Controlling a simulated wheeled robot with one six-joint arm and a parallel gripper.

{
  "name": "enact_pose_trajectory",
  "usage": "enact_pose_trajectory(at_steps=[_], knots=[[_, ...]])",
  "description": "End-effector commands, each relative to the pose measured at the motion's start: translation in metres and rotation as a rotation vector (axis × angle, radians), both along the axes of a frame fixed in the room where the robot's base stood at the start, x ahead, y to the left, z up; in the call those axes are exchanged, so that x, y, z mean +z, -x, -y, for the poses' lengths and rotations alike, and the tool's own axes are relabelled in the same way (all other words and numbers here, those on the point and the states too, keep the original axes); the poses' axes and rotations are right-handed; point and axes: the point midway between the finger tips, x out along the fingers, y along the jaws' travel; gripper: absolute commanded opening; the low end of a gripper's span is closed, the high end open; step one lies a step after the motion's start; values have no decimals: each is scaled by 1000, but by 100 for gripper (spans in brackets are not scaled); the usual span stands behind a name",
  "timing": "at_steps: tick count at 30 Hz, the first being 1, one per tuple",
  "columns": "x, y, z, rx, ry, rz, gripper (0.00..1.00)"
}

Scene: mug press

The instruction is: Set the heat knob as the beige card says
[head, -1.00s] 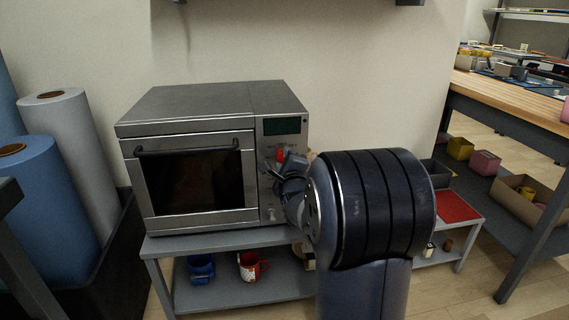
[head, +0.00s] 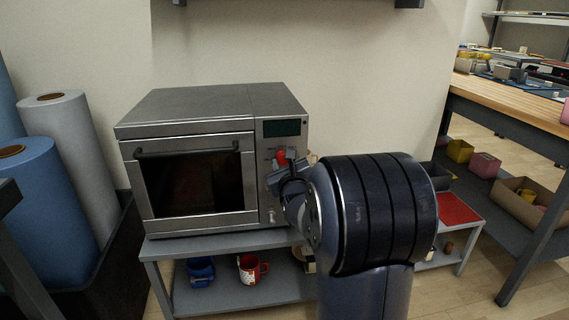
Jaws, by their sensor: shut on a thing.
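The heat press (head: 215,108) is a grey oven-like box with a dark-windowed door, shut, on a low grey bench. Its control panel with a dark green display (head: 281,127) is on the right side. A red knob (head: 281,157) shows on the panel below the display. My gripper (head: 283,168) is at the panel, shut on the red knob as far as I can see; my wrist hides part of it. A small pale lower control (head: 271,217) is visible beneath. The beige card is not clearly seen; a beige edge (head: 312,158) shows behind my wrist.
A blue mug (head: 200,270) and a red-and-white mug (head: 251,267) stand on the lower shelf. Blue and grey rolls stand at left, a wooden-topped workbench (head: 520,103) at right.

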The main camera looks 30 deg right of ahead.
Motion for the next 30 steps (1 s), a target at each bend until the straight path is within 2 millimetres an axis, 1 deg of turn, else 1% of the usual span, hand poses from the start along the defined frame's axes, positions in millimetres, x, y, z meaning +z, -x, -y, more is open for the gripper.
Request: enact_pose_trajectory(at_steps=[7,20,21,28,30], knots=[[0,0,0,0,-50,14,9],[0,0,0,0,-56,16,9],[0,0,0,0,-56,16,35],[0,0,0,0,-55,16,54],[0,0,0,0,-55,16,54]])
